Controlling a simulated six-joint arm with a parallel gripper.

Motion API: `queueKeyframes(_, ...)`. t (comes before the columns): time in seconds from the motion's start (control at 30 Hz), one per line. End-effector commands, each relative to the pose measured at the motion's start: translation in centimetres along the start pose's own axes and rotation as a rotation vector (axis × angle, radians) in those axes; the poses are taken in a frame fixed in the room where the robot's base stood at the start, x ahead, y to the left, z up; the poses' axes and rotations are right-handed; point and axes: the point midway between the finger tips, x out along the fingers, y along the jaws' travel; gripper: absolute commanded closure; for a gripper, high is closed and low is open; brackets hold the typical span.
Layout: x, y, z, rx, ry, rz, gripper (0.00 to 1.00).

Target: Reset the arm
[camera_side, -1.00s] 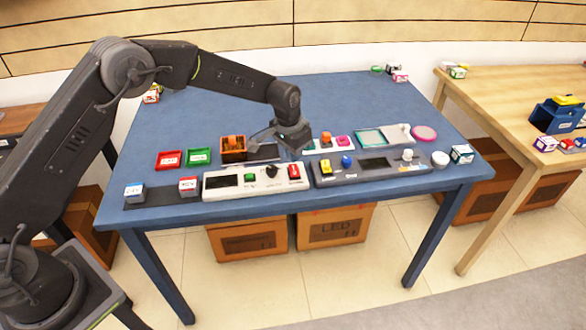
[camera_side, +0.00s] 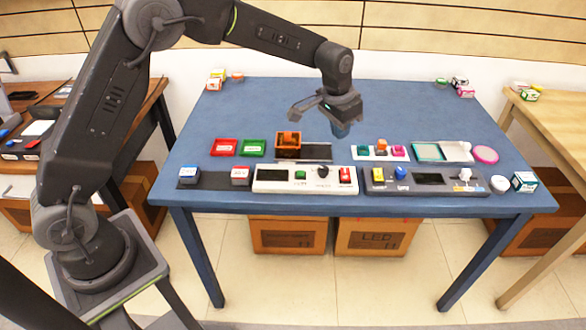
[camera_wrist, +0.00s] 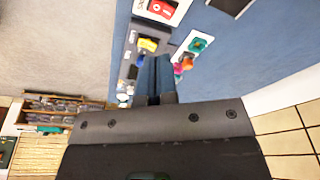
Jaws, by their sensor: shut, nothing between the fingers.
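My gripper (camera_side: 340,129) hangs above the back middle of the blue table (camera_side: 270,103), behind the row of devices. It points down and is apart from everything on the table. In the wrist view, its two fingers (camera_wrist: 155,75) lie close together with nothing between them. My arm reaches in from the left, raised over the table.
Below and in front of my gripper stand an orange box (camera_side: 288,152), a white control panel (camera_side: 272,180) and a dark grey panel (camera_side: 428,178). A red tray (camera_side: 224,147) and a green tray (camera_side: 253,148) lie left. The table's back is mostly clear.

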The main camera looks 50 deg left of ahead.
Motion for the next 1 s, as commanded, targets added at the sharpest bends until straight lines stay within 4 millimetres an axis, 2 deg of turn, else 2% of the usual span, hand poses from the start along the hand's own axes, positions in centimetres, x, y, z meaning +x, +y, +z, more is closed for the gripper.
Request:
queueKeyframes(0.03,-2.7,-0.2,0.9,-0.011,0.022,-0.005,1.0)
queueKeyframes(0.2,-9.3,-0.4,5.2,-0.051,0.072,-0.019,1.0)
queueKeyframes(0.3,-12.6,-0.3,8.2,-0.072,0.103,-0.026,1.0)
queueKeyframes(0.5,-17.3,0.1,15.1,-0.118,0.164,-0.041,1.0)
queueKeyframes(0.63,-18.9,0.6,19.9,-0.148,0.204,-0.05,1.0)
queueKeyframes(0.8,-19.5,1.2,25.7,-0.185,0.252,-0.061,1.0)
queueKeyframes(0.9,-19.3,1.6,28.2,-0.2,0.274,-0.066,1.0)
queueKeyframes(1.0,-18.9,1.8,29.7,-0.21,0.287,-0.069,1.0)
